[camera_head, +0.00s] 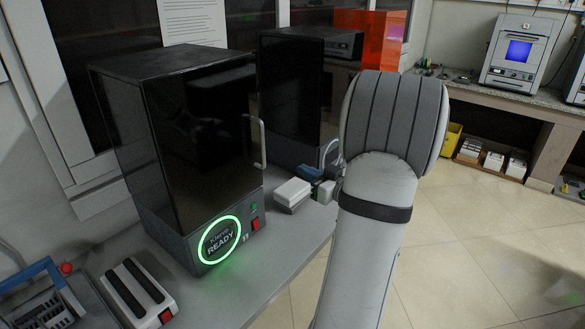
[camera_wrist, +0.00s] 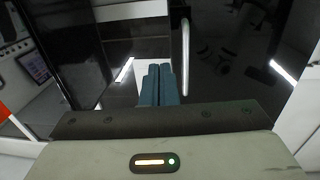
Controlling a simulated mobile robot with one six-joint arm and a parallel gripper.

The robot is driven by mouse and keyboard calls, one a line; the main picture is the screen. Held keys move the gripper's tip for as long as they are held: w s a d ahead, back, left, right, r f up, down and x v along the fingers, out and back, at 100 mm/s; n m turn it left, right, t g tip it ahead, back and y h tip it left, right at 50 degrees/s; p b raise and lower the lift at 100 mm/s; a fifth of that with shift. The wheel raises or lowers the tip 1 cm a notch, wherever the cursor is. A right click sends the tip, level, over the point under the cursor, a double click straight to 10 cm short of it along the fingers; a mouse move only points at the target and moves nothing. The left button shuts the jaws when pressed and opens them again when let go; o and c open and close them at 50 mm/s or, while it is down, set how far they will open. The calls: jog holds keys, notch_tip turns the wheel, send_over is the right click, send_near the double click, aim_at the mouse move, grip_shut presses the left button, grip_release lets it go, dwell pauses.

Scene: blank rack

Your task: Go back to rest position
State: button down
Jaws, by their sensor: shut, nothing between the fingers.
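My gripper (camera_head: 303,172) is in front of the black Kiln 11 device, by the right end of its front, above the bench edge. In the wrist view its two blue fingers (camera_wrist: 160,72) are together, with nothing between them. The device (camera_head: 190,140) has a closed glossy black door with a pale vertical handle (camera_head: 255,142). A green lit ring reads READY. In the wrist view the handle (camera_wrist: 185,58) shows just right of and beyond the fingertips. I cannot tell whether the fingers touch anything.
A second black device (camera_head: 290,95) stands behind the first. A grey bench (camera_head: 245,285) runs beneath, with a white and black switch box (camera_head: 138,290) at the front left. An orange panel (camera_head: 385,38) stands at the back. Open tiled floor (camera_head: 480,265) lies to the right.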

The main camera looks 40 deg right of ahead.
jog(key=shift+s+d, duration=0.1)
jog(key=shift+s, duration=0.45)
